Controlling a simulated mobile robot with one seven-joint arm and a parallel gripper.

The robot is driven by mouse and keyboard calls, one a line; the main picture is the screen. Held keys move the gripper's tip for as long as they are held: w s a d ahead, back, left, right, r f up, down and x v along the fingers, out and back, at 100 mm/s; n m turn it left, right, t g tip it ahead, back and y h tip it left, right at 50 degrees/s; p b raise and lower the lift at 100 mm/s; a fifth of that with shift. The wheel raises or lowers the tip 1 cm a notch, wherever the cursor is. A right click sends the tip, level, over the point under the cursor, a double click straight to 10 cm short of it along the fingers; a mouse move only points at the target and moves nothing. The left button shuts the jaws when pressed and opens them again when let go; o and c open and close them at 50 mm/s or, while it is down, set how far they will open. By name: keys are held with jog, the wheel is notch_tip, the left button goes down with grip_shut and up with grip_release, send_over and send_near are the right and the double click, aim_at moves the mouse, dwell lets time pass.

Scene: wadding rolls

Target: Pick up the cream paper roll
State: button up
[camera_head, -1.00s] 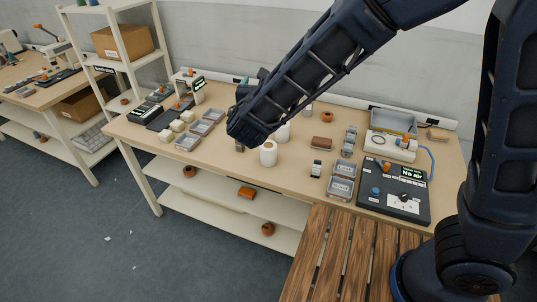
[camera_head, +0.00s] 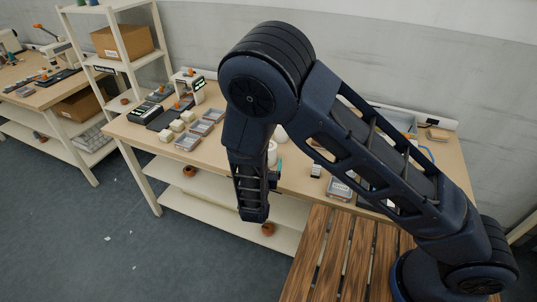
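A pale cream-white paper roll (camera_head: 272,152) stands near the front edge of the workbench, mostly hidden behind my arm. A second whitish roll (camera_head: 281,133) stands just behind it, also partly covered. I cannot tell from colour which of them is the cream one. My gripper (camera_head: 277,178) shows only as a small dark and teal part beside my lower arm link, close to the bench's front edge and just below the nearer roll in the picture. Its fingers are hidden, so whether it is open or shut does not show.
The workbench (camera_head: 225,165) has small cream blocks (camera_head: 177,125) and lidded trays (camera_head: 187,142) at left. Another tray (camera_head: 340,188) and a small dark-and-white item (camera_head: 316,169) are at right. A slatted wooden surface (camera_head: 330,255) lies in front. My arm hides the bench's middle.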

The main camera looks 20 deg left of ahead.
notch_tip(320, 180, down, 3)
jog(key=shift+w, duration=0.1)
jog(key=x, duration=1)
jog(key=shift+w+a+f, duration=0.1)
jog(key=shift+w, duration=0.25)
jog(key=c, duration=1.2)
notch_tip(320, 180, up, 20)
